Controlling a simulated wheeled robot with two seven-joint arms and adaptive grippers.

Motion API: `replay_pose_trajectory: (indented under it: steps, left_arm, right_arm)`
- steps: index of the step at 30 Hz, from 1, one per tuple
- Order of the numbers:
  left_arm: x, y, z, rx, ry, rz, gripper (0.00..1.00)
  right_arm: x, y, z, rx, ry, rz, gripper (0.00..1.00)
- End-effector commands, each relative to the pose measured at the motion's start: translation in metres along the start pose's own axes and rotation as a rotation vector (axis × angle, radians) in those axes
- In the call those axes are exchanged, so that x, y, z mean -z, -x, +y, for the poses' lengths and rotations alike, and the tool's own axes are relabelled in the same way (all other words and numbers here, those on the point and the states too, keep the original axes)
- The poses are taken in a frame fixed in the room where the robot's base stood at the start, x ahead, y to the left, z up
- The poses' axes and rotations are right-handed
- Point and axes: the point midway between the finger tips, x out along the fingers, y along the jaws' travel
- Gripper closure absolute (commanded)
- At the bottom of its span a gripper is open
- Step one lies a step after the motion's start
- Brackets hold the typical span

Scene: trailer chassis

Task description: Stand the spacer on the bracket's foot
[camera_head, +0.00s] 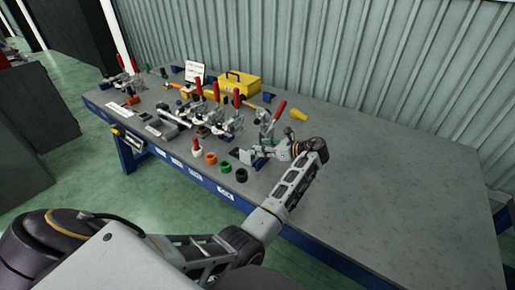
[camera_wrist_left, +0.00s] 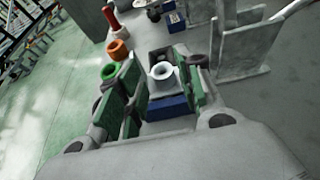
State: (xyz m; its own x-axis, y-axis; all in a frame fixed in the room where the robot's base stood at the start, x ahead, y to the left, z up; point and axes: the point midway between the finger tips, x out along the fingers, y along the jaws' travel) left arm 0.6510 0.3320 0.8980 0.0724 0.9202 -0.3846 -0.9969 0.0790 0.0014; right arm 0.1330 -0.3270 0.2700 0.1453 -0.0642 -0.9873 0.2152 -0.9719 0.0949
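My left gripper (camera_head: 266,154) is low over the front part of the workbench. In the left wrist view my left gripper (camera_wrist_left: 163,84) has its green-padded fingers apart. A white ring-shaped piece, seemingly the spacer (camera_wrist_left: 162,72), sits between them with a small gap at its left. Below it in the picture is a blue block (camera_wrist_left: 168,108); whether they touch is unclear. Grey upright plates, probably the bracket (camera_wrist_left: 243,45), stand just right of the fingers. My right gripper is out of view.
An orange ring (camera_head: 210,158), a green ring (camera_head: 226,167) and a black ring (camera_head: 241,175) stand near the front edge, left of my gripper. Red-handled clamps (camera_head: 237,98) and a yellow toolbox (camera_head: 239,83) are behind. The bench's right half (camera_head: 400,190) is clear.

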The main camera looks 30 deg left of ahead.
Motion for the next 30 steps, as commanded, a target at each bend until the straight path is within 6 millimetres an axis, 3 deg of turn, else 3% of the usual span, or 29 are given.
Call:
replay_pose_trajectory:
  steps: [3, 10, 21, 30]
  left_arm:
    - [-0.001, 0.018, -0.001, 0.002, 0.001, -0.001, 0.64]
    - [-0.001, 0.039, 0.0, 0.001, 0.001, -0.001, 0.64]
    - [-0.001, 0.044, 0.0, 0.0, 0.001, -0.001, 0.64]
    - [0.0, 0.044, 0.0, 0.0, 0.001, -0.001, 0.64]
  right_arm:
    - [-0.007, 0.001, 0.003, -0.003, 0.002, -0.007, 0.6]
    - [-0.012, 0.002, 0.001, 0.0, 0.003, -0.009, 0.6]
    - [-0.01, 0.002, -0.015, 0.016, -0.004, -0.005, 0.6]
    - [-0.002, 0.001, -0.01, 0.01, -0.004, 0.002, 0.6]
